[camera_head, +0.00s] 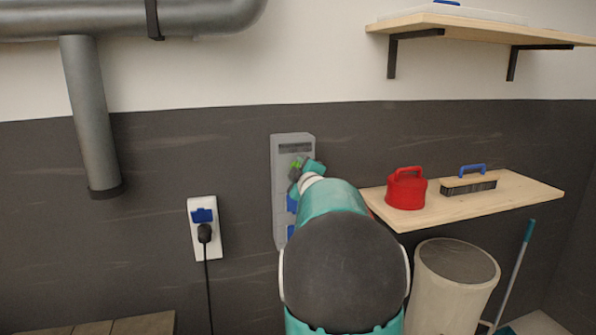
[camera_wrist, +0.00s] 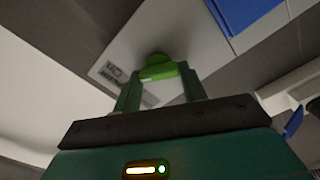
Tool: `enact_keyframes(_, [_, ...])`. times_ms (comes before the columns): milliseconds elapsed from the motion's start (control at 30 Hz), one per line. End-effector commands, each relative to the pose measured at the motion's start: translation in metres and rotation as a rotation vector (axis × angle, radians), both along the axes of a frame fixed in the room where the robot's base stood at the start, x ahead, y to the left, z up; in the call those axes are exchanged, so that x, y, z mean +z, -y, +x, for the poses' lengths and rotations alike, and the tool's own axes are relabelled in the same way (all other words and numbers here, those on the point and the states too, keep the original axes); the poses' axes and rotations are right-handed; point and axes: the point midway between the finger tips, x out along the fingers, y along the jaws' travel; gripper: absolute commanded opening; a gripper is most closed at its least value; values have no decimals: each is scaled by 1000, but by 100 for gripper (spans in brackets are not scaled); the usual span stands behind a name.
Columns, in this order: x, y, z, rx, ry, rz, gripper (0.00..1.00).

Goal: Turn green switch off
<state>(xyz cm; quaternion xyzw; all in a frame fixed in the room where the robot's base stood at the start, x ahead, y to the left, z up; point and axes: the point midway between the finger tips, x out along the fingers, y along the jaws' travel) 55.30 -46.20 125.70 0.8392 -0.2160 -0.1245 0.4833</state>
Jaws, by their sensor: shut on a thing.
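The green switch (camera_wrist: 158,70) is on the face of a grey wall box in the wrist view. A small green part of it also shows in the head view (camera_head: 297,164). My gripper (camera_wrist: 160,76) is at the box with its two fingers on either side of the green switch, shut on it. In the head view my gripper (camera_head: 305,172) reaches the upper part of the grey box (camera_head: 281,150), just below its dark label strip. My teal arm hides the lower right of the box. The switch's exact angle is hard to tell.
Blue covers (camera_head: 291,203) sit lower on the grey box. A white socket (camera_head: 194,240) with a black plug is to the left. A wooden shelf (camera_head: 530,192) with a red container (camera_head: 406,190) and a brush (camera_head: 468,183) is to the right, above a bin (camera_head: 440,290).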

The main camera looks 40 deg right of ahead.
Motion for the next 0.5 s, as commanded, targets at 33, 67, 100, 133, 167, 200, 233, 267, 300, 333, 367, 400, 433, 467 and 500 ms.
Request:
enact_keyframes(33, [0, -1, 0, 1, -21, -37, 19])
enact_keyframes(67, [0, -1, 0, 1, -34, -62, 19])
enact_keyframes(100, [0, -1, 0, 1, -52, -95, 19])
enact_keyframes(133, [-1, -1, 1, 2, -66, -119, 19])
enact_keyframes(167, [-1, -1, 1, 2, -79, -144, 19])
enact_keyframes(200, [-1, -1, 0, 1, -96, -175, 19])
enact_keyframes(233, [-1, -1, 0, 1, -109, -198, 19])
enact_keyframes(267, [-1, -1, 1, 2, -120, -219, 19])
enact_keyframes(300, [-1, -2, 1, 2, -136, -248, 19])
enact_keyframes(333, [-1, -2, 1, 2, -147, -268, 19])
enact_keyframes(367, [-1, -1, 1, 2, -158, -289, 19])
enact_keyframes(400, [-1, -1, 0, 1, -172, -313, 19])
enact_keyframes(433, [-2, -1, 0, 1, -181, -330, 19])
enact_keyframes(467, [-2, -1, 1, 2, -190, -347, 19])
enact_keyframes(500, [-2, -1, 1, 2, -201, -367, 19])
